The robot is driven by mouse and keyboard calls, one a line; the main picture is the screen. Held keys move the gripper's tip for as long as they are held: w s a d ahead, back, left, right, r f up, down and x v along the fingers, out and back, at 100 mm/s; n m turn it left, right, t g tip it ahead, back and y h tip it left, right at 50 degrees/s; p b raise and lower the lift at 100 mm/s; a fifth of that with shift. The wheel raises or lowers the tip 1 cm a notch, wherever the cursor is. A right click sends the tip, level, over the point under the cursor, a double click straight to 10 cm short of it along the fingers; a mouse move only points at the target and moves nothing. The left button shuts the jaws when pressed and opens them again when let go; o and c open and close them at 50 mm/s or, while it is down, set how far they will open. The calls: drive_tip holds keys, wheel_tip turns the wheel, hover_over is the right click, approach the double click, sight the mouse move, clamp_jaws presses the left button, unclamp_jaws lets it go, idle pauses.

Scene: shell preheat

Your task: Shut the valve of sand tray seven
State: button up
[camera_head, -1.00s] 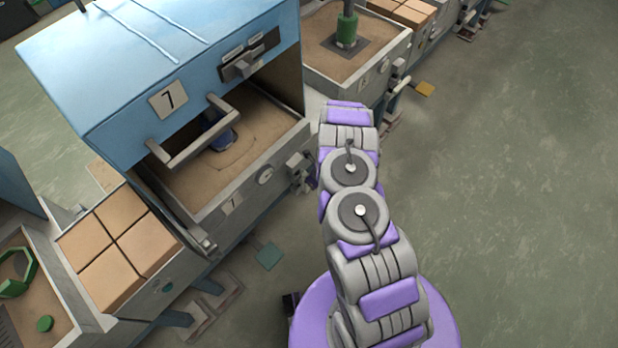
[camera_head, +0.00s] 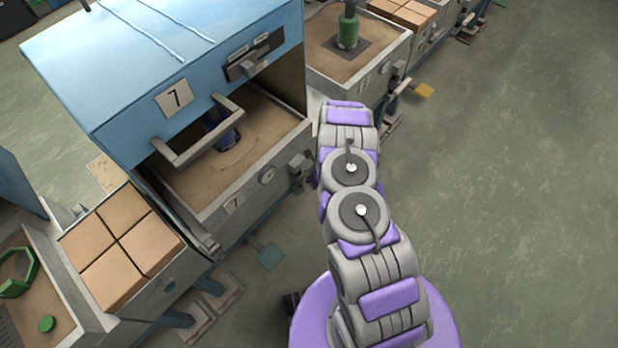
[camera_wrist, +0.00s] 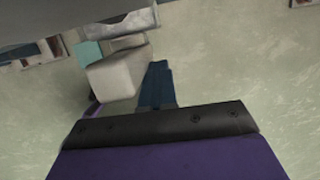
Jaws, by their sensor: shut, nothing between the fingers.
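Sand tray seven (camera_head: 228,206) stands under a blue hood with a number 7 plate (camera_head: 174,98). A grey valve-like fitting (camera_head: 299,168) sits at its right front corner, beside a round gauge (camera_head: 267,175). I cannot tell whether the valve is open or shut. My arm reaches up just right of this corner and hides my gripper in the head view. In the wrist view my gripper (camera_wrist: 165,122) shows as a purple part with a dark edge. It is shut and empty. A pale block (camera_wrist: 114,74) lies just beyond it, perhaps the valve's handle; contact is unclear.
A dark blue object (camera_head: 222,128) stands in tray seven's sand. A neighbouring sand tray (camera_head: 345,82) holds a green object. Tan blocks (camera_head: 121,243) fill a bench at left. A teal plate (camera_head: 270,256) lies low in front of tray seven. The floor (camera_head: 510,190) at right is clear.

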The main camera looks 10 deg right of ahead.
drive_tip(key=shift+o, duration=0.7)
drive_tip(key=shift+w+a+r, duration=0.8)
drive_tip(key=shift+a+r, duration=0.15)
drive_tip(key=shift+o, duration=0.7)
drive_tip(key=shift+d+r+t, duration=0.1)
drive_tip(key=shift+t, duration=0.2)
drive_tip(key=shift+o, duration=0.4)
drive_tip(key=shift+s+d+r+p, duration=0.2)
drive_tip(key=shift+s+r+p, duration=0.3)
drive_tip(key=shift+r+p, duration=0.45)
drive_tip(key=s+p, duration=0.1)
drive_tip(key=r+p, duration=0.1)
drive_tip(key=shift+s+d+r+p, duration=0.15)
drive_tip(key=shift+s+p, duration=0.2)
drive_tip(key=shift+p, duration=0.05)
drive_tip(key=o, duration=0.5)
drive_tip(key=shift+s+r+p, duration=0.55)
drive_tip(key=shift+r, duration=0.25)
drive_tip(key=shift+s+d+f+p+v, duration=0.1)
drive_tip(key=shift+d+p+v, duration=0.3)
drive_tip(key=shift+p+v, duration=1.75)
drive_tip(key=shift+s+d+f+p+v, duration=0.1)
drive_tip(key=shift+d+p+v, duration=0.3)
drive_tip(key=shift+p+v, duration=1.75)
drive_tip(key=shift+s+d+f+p+v, duration=0.1)
drive_tip(key=shift+d+p+v, duration=0.3)
drive_tip(key=shift+p+v, duration=1.75)
